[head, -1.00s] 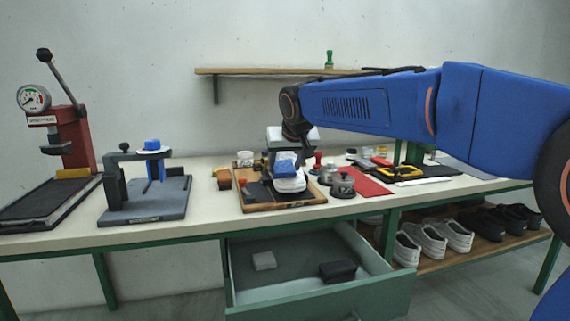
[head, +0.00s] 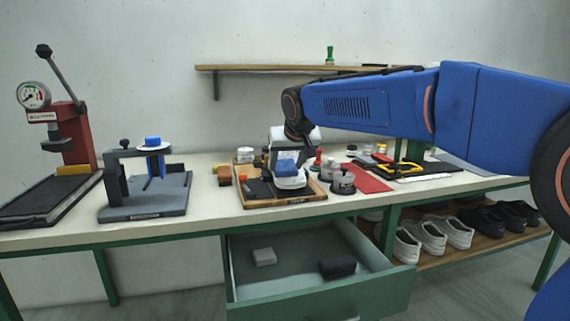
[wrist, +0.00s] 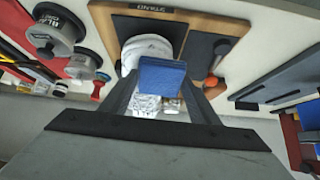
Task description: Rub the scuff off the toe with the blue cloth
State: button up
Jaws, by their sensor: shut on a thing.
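My gripper (wrist: 163,90) is shut on the blue cloth (wrist: 161,74), a folded block between the two fingers. In the head view the cloth (head: 287,167) is at the front of the white shoe (head: 291,182), over its toe end. The shoe (wrist: 147,46) shows behind and below the cloth in the wrist view. It rests on the wooden-framed stand (head: 283,200) with a dark surface. The cloth covers part of the shoe, and I cannot see the scuff. Whether cloth and shoe touch is unclear.
Metal tins (head: 342,182) and a red mat (head: 368,178) lie right of the stand. A brush (head: 224,175) is left of it. A clamp fixture (head: 146,185) and a red press (head: 70,140) stand further left. An open drawer (head: 310,262) juts out below the table.

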jog(key=shift+w+d+r, duration=0.1)
jog(key=shift+w+d, duration=0.1)
jog(key=shift+d, duration=0.45)
jog(key=shift+w+d, duration=0.15)
jog(key=shift+d, duration=0.5)
jog(key=shift+w+d+f, duration=0.1)
jog(key=shift+w+d, duration=0.15)
jog(key=shift+d, duration=0.5)
jog(key=shift+w+d+f, duration=0.1)
jog(key=shift+w+d, duration=0.15)
jog(key=shift+d, duration=0.45)
jog(key=shift+s+a+r, duration=0.1)
jog(key=shift+s+a, duration=0.2)
jog(key=shift+a, duration=0.7)
jog(key=shift+s+a, duration=0.35)
jog(key=shift+a, duration=0.65)
jog(key=shift+s+a+r, duration=0.1)
jog(key=shift+s+a, duration=0.2)
jog(key=shift+a, duration=0.7)
jog(key=shift+r, duration=0.1)
jog(key=shift+s+d+r, duration=0.1)
jog(key=shift+s+r, duration=0.3)
jog(key=shift+r, duration=0.5)
jog(key=shift+s+d+r, duration=0.1)
jog(key=shift+s+r, duration=0.25)
jog(key=shift+r, duration=0.5)
jog(key=shift+s+d+r, duration=0.1)
jog(key=shift+s+r, duration=0.3)
jog(key=shift+r, duration=0.5)
